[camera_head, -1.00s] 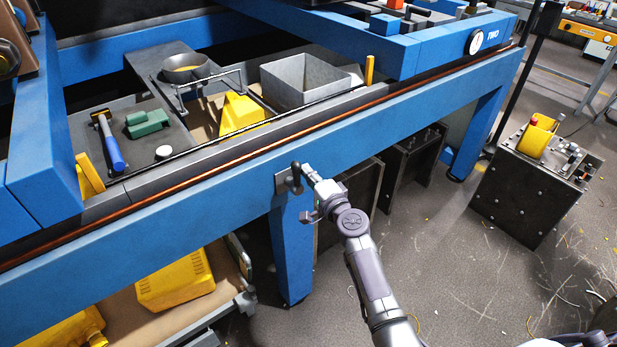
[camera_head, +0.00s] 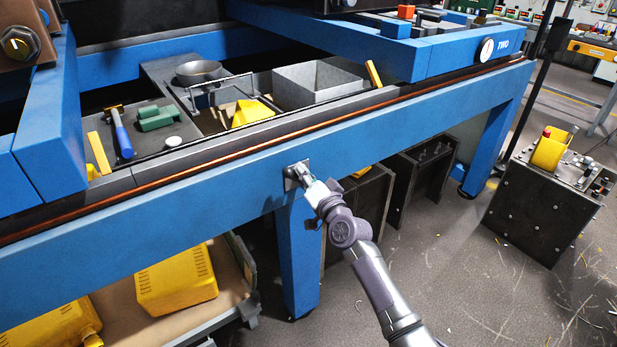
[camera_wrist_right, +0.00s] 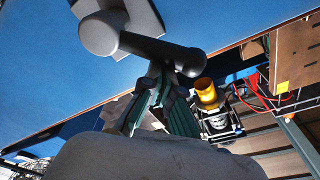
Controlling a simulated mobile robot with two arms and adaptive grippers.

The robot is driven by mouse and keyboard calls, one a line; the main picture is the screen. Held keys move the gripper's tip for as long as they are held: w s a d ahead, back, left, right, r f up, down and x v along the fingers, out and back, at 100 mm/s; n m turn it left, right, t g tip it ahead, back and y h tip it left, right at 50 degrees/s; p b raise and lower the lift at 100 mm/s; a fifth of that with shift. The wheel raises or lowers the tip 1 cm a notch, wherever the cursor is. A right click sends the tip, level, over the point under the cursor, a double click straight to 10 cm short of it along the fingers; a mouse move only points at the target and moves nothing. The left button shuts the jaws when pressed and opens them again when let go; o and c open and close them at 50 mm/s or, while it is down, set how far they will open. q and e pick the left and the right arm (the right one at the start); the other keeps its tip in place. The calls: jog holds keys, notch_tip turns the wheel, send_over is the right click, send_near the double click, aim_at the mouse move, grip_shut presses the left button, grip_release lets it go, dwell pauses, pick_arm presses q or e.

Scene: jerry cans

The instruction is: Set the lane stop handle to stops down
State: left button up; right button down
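The lane stop handle (camera_head: 297,171) is a dark lever on a grey plate fixed to the front face of the blue beam. In the right wrist view the handle (camera_wrist_right: 150,45) shows large, with a round hub at upper left and an arm sloping down to the right. My right gripper (camera_head: 307,181) is at the handle and hides part of it in the head view. In the wrist view the fingers (camera_wrist_right: 163,85) reach up to the handle's arm, which covers their tips. I cannot tell whether they grip it. My left gripper is not in view.
The blue beam (camera_head: 170,224) runs across the view, with a blue leg (camera_head: 298,255) below the handle. Yellow jerry cans (camera_head: 177,283) lie on a low shelf at lower left. Dark boxes (camera_head: 420,172) stand under the beam. A control box (camera_head: 540,205) stands right on open floor.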

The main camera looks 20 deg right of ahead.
jog(key=n, duration=0.1)
jog(key=a+f+n+b, duration=0.1)
jog(key=n, duration=0.1)
jog(key=a+n+y+b, duration=0.1)
jog(key=n, duration=0.1)
jog(key=shift+s+f, duration=0.4)
jog(key=shift+s+a+f+n+y+b, duration=0.1)
jog(key=shift+a+f+n+y+b, duration=0.2)
jog(key=shift+n, duration=0.7)
jog(key=shift+s+a+f+n+y+b, duration=0.15)
jog(key=shift+f+n, duration=0.25)
jog(key=shift+n, duration=0.6)
jog(key=shift+a+f+n+y+b, duration=0.2)
jog(key=shift+a+f+n, duration=0.15)
jog(key=shift+n, duration=0.65)
jog(key=shift+f, duration=0.1)
